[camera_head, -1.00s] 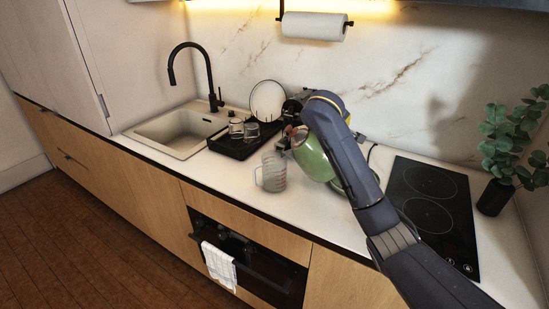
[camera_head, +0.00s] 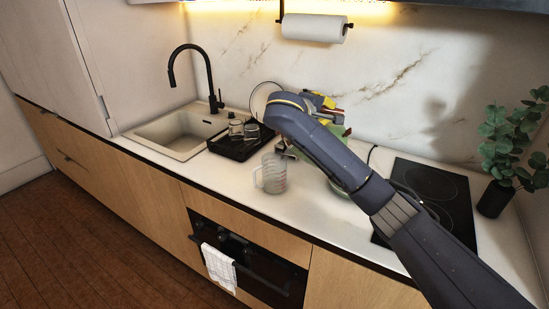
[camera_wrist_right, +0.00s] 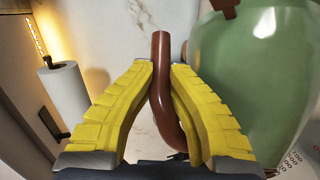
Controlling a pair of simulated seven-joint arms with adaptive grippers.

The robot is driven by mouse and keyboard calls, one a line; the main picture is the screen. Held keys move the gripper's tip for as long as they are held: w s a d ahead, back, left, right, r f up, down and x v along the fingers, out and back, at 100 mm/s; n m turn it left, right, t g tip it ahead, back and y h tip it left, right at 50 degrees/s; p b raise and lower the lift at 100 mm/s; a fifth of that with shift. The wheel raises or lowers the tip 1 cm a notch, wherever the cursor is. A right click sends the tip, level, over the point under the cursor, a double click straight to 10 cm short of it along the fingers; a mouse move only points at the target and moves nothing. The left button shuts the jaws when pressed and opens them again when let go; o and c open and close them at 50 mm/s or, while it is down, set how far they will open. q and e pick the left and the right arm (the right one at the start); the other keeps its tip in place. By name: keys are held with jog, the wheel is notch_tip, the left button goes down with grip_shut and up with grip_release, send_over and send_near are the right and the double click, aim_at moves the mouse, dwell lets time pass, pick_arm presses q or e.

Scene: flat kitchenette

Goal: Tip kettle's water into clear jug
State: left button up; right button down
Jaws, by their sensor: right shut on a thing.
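The green kettle (camera_head: 337,131) is held above the counter, mostly hidden behind my right arm in the head view. Its spout (camera_head: 282,147) shows close to the top of the clear jug (camera_head: 270,174), which stands upright on the counter. In the right wrist view, the green kettle body (camera_wrist_right: 260,75) is right of my right gripper (camera_wrist_right: 162,70). The yellow fingers are shut around the brown kettle handle (camera_wrist_right: 161,55). Red jug markings (camera_wrist_right: 294,160) show at the lower right. I cannot see any water stream. My left gripper is out of view.
A black drying tray (camera_head: 236,151) with glasses and a plate stands behind and left of the jug. The sink (camera_head: 175,137) is farther left. A cooktop (camera_head: 436,190) and potted plant (camera_head: 497,190) are right. Counter in front of the jug is clear.

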jog(key=shift+a+r+h, duration=0.3)
jog(key=shift+r, duration=0.25)
jog(key=shift+n+t+h, duration=0.8)
jog(key=shift+h, duration=0.1)
jog(key=shift+s+a+r+b, duration=0.1)
jog(key=shift+a+r+b, duration=0.2)
jog(key=shift+a+b, duration=0.4)
jog(key=shift+s+a+r+b, duration=0.1)
jog(key=shift+a+r+b, duration=0.3)
jog(key=shift+a, duration=0.45)
jog(key=shift+s+a+r+b, duration=0.1)
jog(key=shift+a+r+b, duration=0.15)
jog(key=shift+a+b, duration=0.45)
jog(key=shift+a, duration=0.15)
jog(key=shift+a+r+n+b, duration=0.3)
jog(key=shift+a+b, duration=0.15)
jog(key=shift+b, duration=1.1)
jog(key=shift+a+r+n+t+h, duration=0.25)
jog(key=shift+a+n+t+h, duration=0.05)
jog(key=shift+a+t+h, duration=0.1)
